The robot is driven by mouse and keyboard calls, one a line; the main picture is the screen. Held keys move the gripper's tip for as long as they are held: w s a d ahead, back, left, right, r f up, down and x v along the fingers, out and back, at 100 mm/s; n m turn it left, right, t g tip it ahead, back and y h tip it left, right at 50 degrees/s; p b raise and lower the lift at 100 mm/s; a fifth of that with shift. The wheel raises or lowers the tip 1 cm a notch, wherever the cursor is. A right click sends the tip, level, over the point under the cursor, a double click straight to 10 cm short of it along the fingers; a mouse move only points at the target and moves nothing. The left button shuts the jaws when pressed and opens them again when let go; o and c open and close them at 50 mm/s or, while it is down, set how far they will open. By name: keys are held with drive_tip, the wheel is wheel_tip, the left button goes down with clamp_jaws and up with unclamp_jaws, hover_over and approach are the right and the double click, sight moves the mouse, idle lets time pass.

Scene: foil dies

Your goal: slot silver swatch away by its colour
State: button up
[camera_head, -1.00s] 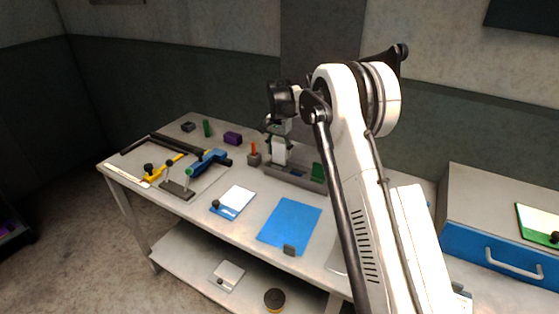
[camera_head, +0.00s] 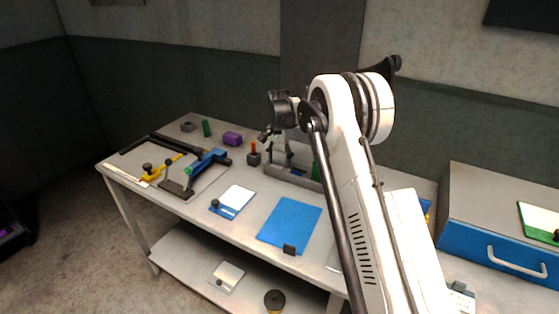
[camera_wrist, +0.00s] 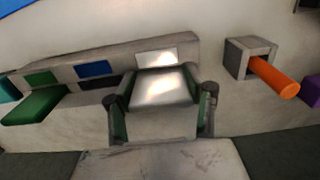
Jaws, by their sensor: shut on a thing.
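My gripper (camera_wrist: 161,108) is shut on the silver swatch (camera_wrist: 160,88), a shiny pale plate between its two dark-and-green fingers in the wrist view. The swatch's far edge is at the grey rack (camera_wrist: 120,62), just below a pale silver label (camera_wrist: 157,57). I cannot tell whether the edge is inside the slot. A blue label (camera_wrist: 94,69) and a green label (camera_wrist: 41,78) are to the left. A green swatch (camera_wrist: 36,107) sticks out below the green label. In the head view my gripper (camera_head: 276,148) is over the rack's left end (camera_head: 271,170).
A grey block with an orange peg (camera_wrist: 274,78) stands right of the rack, and a purple block (camera_head: 232,138) lies beyond. A blue mat (camera_head: 290,221), a white-and-blue clip pad (camera_head: 234,199) and a blue-and-yellow clamp (camera_head: 205,160) lie on the table. A blue-fronted drawer box (camera_head: 500,246) is right.

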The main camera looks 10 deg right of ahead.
drive_tip(key=shift+s+f, duration=0.1)
drive_tip(key=shift+f, duration=0.25)
drive_tip(key=shift+s+f, duration=0.15)
drive_tip(key=shift+c, duration=0.4)
drive_tip(key=o, duration=1)
drive_tip(key=shift+o, duration=1.3)
drive_tip(key=shift+f, duration=0.2)
drive_tip(key=shift+w+r, duration=0.2)
drive_tip(key=shift+r, duration=0.1)
